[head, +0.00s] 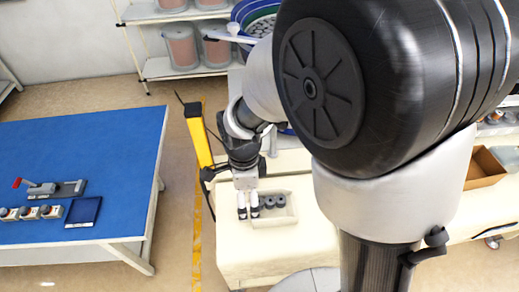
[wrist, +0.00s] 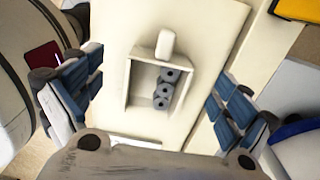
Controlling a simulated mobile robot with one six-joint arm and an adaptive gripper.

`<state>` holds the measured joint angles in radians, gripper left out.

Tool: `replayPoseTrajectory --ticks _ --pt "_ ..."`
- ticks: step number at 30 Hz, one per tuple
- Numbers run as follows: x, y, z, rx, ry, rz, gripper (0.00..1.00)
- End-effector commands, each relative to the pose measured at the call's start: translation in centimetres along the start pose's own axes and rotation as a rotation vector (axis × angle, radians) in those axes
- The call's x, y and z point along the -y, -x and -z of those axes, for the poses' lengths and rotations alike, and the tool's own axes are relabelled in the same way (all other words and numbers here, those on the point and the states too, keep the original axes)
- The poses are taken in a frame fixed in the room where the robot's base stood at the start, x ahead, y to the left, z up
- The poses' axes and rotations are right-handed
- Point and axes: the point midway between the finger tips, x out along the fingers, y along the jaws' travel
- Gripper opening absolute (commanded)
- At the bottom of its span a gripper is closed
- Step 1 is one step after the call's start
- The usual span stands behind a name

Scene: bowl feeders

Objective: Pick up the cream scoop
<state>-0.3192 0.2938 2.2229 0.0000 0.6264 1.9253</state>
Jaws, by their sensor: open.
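The cream scoop (wrist: 132,78) is an open box with a stubby handle at its top end in the wrist view. It lies on a cream work surface and holds three dark grey ringed parts (wrist: 163,90). In the head view the scoop (head: 290,213) is partly hidden behind my gripper (head: 248,206). My gripper points down over the scoop's left end there. In the wrist view my gripper (wrist: 155,88) has its blue-padded fingers spread wide on either side of the scoop, with nothing between them touching. The handle stands free between the fingers.
A blue-topped table (head: 90,150) at left holds a red-handled clamp (head: 50,188) and several small blocks. A yellow post (head: 198,135) stands just left of my gripper. A shelf rack with clear bins (head: 181,45) is behind. A cardboard box (head: 485,168) is at right.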

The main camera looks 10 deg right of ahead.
Motion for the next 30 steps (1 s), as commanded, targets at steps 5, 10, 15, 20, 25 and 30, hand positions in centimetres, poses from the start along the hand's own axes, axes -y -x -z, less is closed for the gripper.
replayPoseTrajectory --ticks 5,10,15,20,25,30 --pt "0.0 -2.8 0.0 0.000 0.000 -0.001 1.00" --pt "0.1 -3.7 0.1 0.000 0.000 0.000 1.00" --pt "0.4 -6.1 0.8 -0.001 0.000 -0.002 1.00" --pt "0.5 -8.2 0.9 0.000 0.001 -0.001 1.00" --pt "0.5 -8.6 0.9 0.001 0.001 0.002 1.00" --pt "0.5 -8.5 0.9 0.001 0.001 0.002 0.98"
